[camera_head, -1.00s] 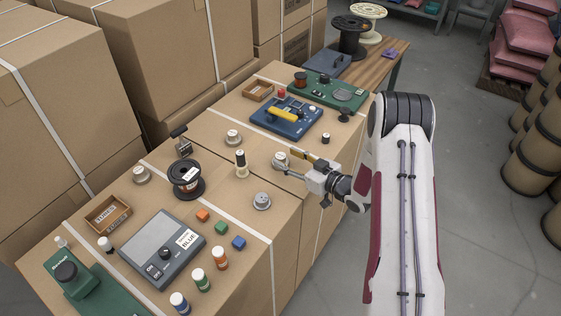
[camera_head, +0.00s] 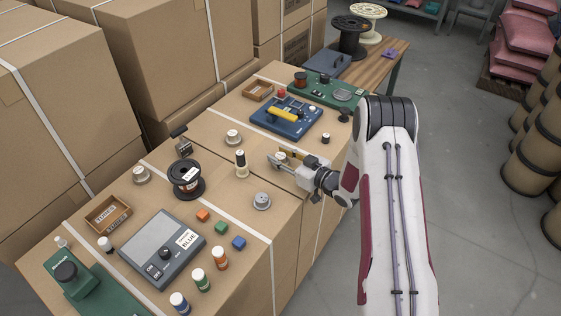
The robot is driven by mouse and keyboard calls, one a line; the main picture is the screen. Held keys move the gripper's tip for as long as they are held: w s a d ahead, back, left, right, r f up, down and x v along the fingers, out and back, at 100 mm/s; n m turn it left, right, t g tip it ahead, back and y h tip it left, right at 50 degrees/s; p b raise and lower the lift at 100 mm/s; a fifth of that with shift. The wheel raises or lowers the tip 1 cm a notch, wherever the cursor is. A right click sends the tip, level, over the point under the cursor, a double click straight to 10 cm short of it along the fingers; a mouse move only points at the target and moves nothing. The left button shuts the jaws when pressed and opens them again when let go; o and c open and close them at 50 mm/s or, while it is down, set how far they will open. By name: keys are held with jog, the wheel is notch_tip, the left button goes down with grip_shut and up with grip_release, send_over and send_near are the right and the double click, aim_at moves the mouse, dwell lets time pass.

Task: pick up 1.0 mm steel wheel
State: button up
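Several small silvery wheels stand on the cardboard box top. One wheel (camera_head: 281,155) is at my gripper and is partly hidden by it. Others are the back wheel (camera_head: 233,137), the left wheel (camera_head: 141,174) and the front wheel (camera_head: 262,201). Their size markings are too small to read, so I cannot tell which is 1.0 mm. My gripper (camera_head: 281,159) is low over the box's right part, pointing left. Its fingers are apart on either side of the partly hidden wheel. I cannot tell whether they touch it.
A blue device with a yellow handle (camera_head: 284,116) lies behind. A grey scale (camera_head: 162,246) is at the front. Bare cardboard surrounds the front wheel.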

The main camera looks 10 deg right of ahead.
aim_at(280, 155)
grip_shut()
jog(key=shift+r, duration=0.15)
jog(key=shift+r, duration=4.9)
